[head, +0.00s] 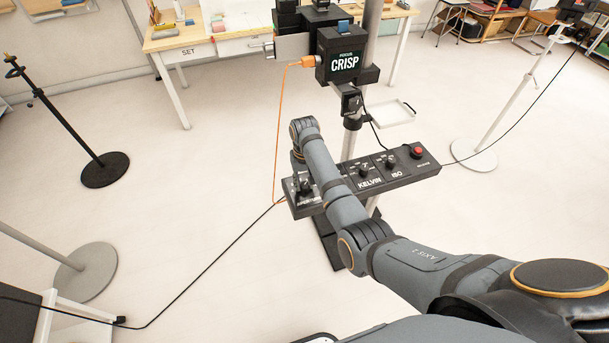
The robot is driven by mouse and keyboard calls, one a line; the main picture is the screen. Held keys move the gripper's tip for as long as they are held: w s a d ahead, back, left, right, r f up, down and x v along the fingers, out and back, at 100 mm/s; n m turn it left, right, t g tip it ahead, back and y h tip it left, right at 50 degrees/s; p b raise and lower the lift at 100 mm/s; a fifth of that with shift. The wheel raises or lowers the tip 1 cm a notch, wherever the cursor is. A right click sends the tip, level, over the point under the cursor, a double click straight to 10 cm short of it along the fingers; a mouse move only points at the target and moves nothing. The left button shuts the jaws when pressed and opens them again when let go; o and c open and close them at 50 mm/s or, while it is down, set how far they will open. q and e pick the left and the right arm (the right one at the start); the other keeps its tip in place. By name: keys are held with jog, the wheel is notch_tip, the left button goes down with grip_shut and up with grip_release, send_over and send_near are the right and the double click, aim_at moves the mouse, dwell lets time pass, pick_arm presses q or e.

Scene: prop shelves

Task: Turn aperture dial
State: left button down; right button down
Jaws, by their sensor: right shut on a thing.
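A dark control panel (400,181) is fixed to a stand below a camera rig. It carries a KELVIN dial (363,171), an ISO dial (389,162) and a red button (416,151) at its right end. My right arm reaches over the panel from the lower right. My right gripper (306,190) points down at the panel's left end and is shut on the dial there, the aperture dial by its place beside the others. The gripper and wrist hide most of this dial and its label. My left gripper is out of view.
The camera rig (340,60) with a screen reading CRISP stands above the panel. An orange cable (277,130) hangs from it, and a black cable (215,255) runs left. A small white tray (392,112) sits behind. Tables and stands surround open floor.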

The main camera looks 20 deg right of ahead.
aim_at(305, 184)
jog(key=shift+n+p, duration=0.8)
jog(key=shift+n, duration=0.2)
jog(key=c, duration=1)
grip_release()
jog(key=shift+r, duration=0.1)
notch_tip(305, 184, up, 12)
